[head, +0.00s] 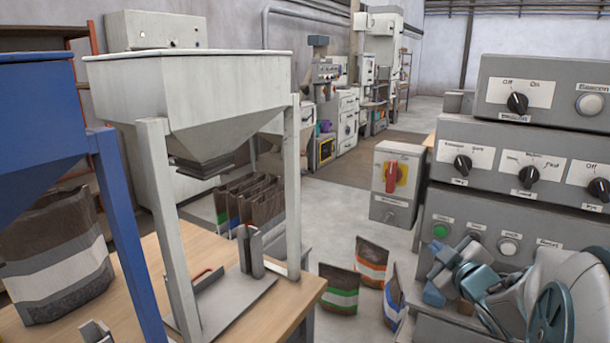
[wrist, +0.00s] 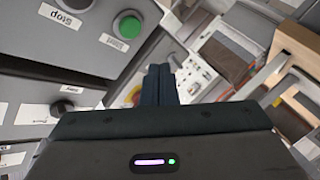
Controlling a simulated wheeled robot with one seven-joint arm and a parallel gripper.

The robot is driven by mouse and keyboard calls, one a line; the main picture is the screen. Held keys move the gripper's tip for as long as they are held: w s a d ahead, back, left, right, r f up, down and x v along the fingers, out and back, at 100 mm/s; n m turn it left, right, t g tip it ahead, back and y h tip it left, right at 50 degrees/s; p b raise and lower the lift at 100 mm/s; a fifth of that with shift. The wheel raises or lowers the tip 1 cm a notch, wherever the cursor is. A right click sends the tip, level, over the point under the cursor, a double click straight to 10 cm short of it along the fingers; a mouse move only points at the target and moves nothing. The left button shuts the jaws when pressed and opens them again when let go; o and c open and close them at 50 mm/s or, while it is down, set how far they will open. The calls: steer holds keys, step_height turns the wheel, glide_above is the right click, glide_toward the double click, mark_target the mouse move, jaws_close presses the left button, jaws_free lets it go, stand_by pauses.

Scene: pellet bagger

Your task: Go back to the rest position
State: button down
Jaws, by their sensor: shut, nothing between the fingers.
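My gripper (wrist: 160,70) is shut and empty in the wrist view, its two dark fingers pressed together. They point past the edge of a grey control panel (wrist: 40,68) and touch nothing that I can see. In the head view my folded arm is at the lower right, in front of the stacked grey control boxes (head: 465,205). A green button (head: 440,231) on the lowest box shows just above the arm; a green button also shows in the wrist view (wrist: 127,26). Fingertip detail is hard to make out in the head view.
A white hopper (head: 180,95) and a blue hopper (head: 35,130) stand on the wooden table (head: 265,310) at left. A grey box with a red switch (head: 391,178) stands behind. Brown bags, one green-striped (head: 339,290), stand beyond the table. Floor space lies between table and boxes.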

steer(key=s+a+r+m+g+p, duration=0.1)
steer(key=s+a+m+g+p, duration=0.4)
steer(key=s, duration=0.6)
steer(key=s+a+r+m+g+p, duration=0.1)
steer(key=s+a+m+g+p, duration=0.3)
steer(key=s+a+g, duration=0.4)
steer(key=s+a+p, duration=0.1)
steer(key=s+a, duration=0.1)
steer(key=s, duration=0.1)
steer(key=shift+a+m+h, duration=0.25)
steer(key=shift+m+h, duration=0.05)
steer(key=shift+m, duration=0.1)
steer(key=shift+s+d+r, duration=0.1)
steer(key=shift+d, duration=0.05)
